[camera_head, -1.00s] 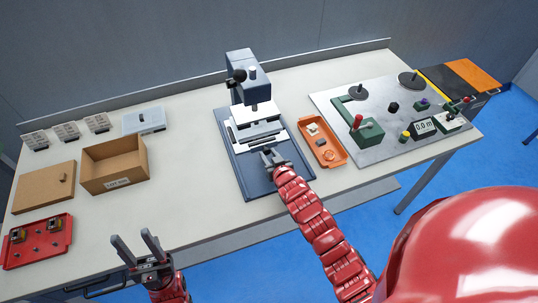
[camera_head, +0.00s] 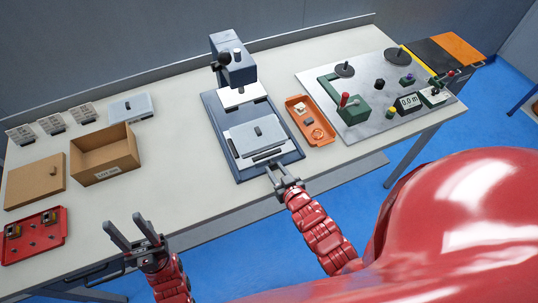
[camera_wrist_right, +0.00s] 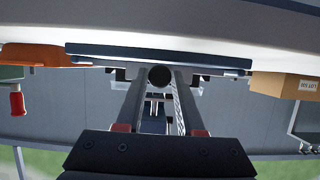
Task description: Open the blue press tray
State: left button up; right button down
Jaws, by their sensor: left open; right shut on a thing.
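The blue press (camera_head: 232,68) stands at the back middle of the table on a dark blue base (camera_head: 215,125). Its tray (camera_head: 262,158) is slid out in front of the press head, with a light grey plate (camera_head: 245,137) with a small knob on it. My right gripper (camera_head: 279,172) is at the tray's front edge. In the right wrist view, its fingers (camera_wrist_right: 159,85) are shut on a dark round handle (camera_wrist_right: 160,76) of the tray. My left gripper (camera_head: 130,232) is open and empty near the table's front edge.
An orange tray (camera_head: 298,106) with small parts lies right of the press. A grey winder board (camera_head: 370,118) lies further right. An open cardboard box (camera_head: 106,153), its brown lid (camera_head: 30,185) and a red tray (camera_head: 40,240) lie left.

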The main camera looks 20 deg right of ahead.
jog(key=shift+s+r, duration=0.1)
jog(key=shift+s, duration=1.2)
jog(key=c, duration=0.5)
grip_release()
jog(key=shift+c, duration=0.2)
jog(key=p+v, duration=1.4)
jog(key=v, duration=0.3)
jog(key=shift+s, duration=0.15)
